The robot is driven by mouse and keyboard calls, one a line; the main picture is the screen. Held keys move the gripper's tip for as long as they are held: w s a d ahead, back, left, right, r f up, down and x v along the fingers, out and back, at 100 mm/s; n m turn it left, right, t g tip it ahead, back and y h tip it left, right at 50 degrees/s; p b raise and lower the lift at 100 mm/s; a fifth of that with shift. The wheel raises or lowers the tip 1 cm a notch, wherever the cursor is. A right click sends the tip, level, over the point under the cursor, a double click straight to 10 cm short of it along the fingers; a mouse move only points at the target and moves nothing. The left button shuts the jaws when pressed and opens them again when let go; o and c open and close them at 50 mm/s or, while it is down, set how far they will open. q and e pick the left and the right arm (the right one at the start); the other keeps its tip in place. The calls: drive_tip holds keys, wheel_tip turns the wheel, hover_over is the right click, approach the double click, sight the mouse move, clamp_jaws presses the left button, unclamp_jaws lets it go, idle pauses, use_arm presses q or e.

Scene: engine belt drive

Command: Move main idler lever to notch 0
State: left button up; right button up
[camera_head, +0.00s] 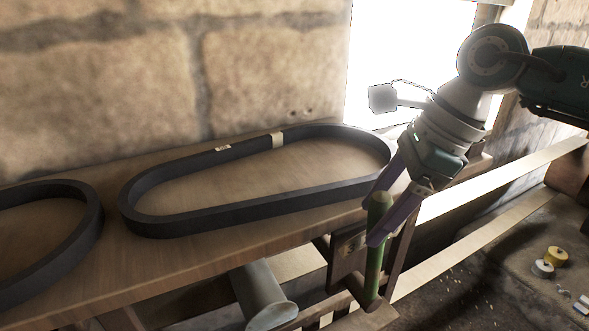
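A lever with an upright green handle (374,268) stands at the front edge of the bench, right of centre. I take it for the main idler lever, but no label is readable. My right gripper (371,222) reaches down from the upper right. Its two purple fingers lie on either side of the handle's upper end, one tip crossing it in the picture. I cannot tell whether they press on it. A wooden plate (347,246) is beside the lever; its notches cannot be made out. My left gripper is not in view.
A dark belt loop (240,210) lies on the wooden bench top (200,258), with part of another loop (88,235) at left. A grey cylinder (262,297) sticks out below the bench edge. Yellow and white rolls (556,256) lie at far right. A stone wall stands behind.

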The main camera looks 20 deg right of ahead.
clamp_jaws()
idle(0.3)
idle(1.0)
